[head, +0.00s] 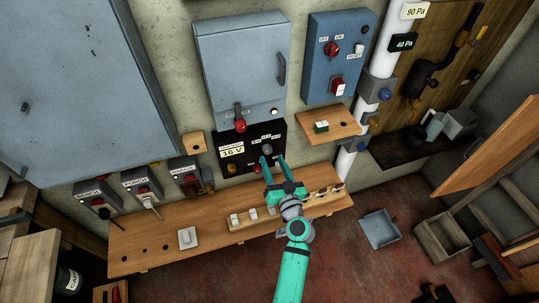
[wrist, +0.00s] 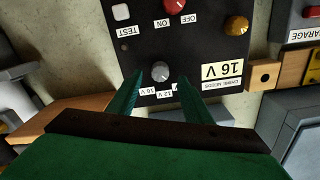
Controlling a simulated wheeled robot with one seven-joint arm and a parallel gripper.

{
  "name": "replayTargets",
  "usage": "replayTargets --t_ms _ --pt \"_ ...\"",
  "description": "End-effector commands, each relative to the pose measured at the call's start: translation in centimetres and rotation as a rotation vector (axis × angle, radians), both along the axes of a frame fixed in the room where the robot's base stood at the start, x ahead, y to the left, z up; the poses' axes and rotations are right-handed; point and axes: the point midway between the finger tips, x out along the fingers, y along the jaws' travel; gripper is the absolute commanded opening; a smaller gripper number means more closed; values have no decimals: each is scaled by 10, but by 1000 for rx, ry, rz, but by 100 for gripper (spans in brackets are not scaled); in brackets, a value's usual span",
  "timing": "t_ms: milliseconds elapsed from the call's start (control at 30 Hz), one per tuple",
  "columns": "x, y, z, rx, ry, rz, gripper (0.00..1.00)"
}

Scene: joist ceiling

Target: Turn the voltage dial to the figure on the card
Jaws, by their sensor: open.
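The voltage dial is a small round grey knob (wrist: 160,71) on a black panel (head: 279,127), with small voltage labels beside it; 16 V and 12 V are readable. Its pointer setting cannot be made out. The wrist view shows the panel upside down. My gripper (head: 272,163) is open and empty in front of the panel. In the wrist view its two green fingers (wrist: 160,78) stand on either side of the dial; contact cannot be told.
The panel also carries a red knob (wrist: 174,5), a white test button (wrist: 121,12) and an amber lamp (wrist: 237,25). A grey cabinet (head: 237,65) hangs above. A wooden shelf (head: 165,226) with small switches runs below.

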Motion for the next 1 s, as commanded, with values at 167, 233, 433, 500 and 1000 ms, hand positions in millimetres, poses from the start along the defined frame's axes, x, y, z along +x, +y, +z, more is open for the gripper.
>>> replayTargets --t_ms 167,233,433,500,1000 --pt "25 9 0 -1 0 1 45" --pt "32 11 1 -1 -1 1 45" --pt "39 14 0 0 1 1 45" --pt "40 14 0 0 1 1 45" --pt "39 14 0 2 1 1 4"
